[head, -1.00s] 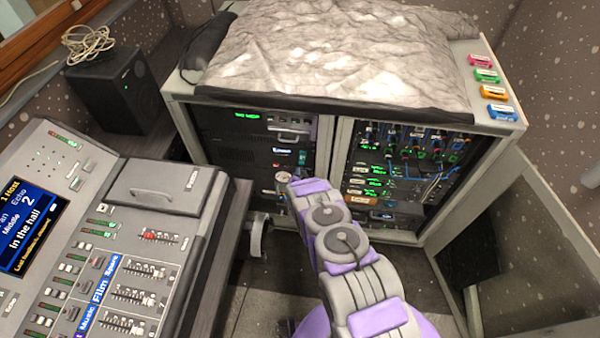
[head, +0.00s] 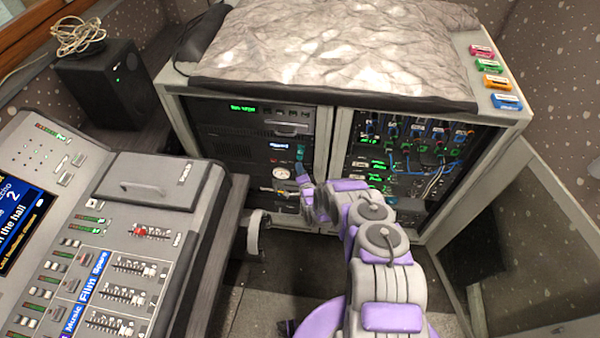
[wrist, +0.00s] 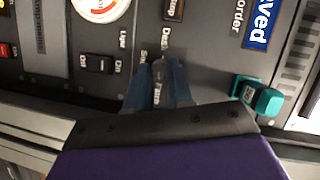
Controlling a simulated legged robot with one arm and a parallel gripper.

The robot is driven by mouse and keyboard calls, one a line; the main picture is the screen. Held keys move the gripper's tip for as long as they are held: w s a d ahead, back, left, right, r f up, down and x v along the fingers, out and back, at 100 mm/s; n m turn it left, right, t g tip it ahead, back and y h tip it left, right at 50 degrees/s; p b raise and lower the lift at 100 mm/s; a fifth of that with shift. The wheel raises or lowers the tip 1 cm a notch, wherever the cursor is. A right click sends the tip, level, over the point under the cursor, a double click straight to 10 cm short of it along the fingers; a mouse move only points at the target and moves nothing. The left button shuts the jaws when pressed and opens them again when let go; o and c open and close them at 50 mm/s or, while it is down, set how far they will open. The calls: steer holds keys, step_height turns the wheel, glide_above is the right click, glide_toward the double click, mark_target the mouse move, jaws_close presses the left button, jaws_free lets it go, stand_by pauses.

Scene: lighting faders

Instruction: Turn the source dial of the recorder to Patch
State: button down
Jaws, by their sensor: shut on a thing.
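The recorder (head: 250,148) is a dark unit in the left bay of the rack, with a small lit blue display. In the wrist view its panel (wrist: 205,45) is turned on its side and carries a blue "Saved" display (wrist: 262,18). The source dial (wrist: 158,70) is a small dark knob between the blue fingers of my gripper (wrist: 158,82), which is shut on it. Labels around the dial are partly covered by the fingers, and I cannot tell its setting for sure. In the head view my gripper (head: 301,170) reaches the recorder's front.
A small black switch (wrist: 98,64) and a round white gauge (wrist: 100,5) are to the left. The mixing desk (head: 150,215) stands left of my arm.

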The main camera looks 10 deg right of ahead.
steer(key=shift+s+d+f+m, duration=0.1)
steer(key=shift+d+f+m, duration=0.05)
steer(key=shift+m, duration=0.15)
stand_by(0.4)
steer(key=c, duration=1)
jaws_free()
steer(key=s+d+r+p, duration=0.1)
steer(key=s+p, duration=0.3)
steer(key=s, duration=1.3)
steer(key=shift+d+r, duration=0.2)
steer(key=shift+r, duration=0.5)
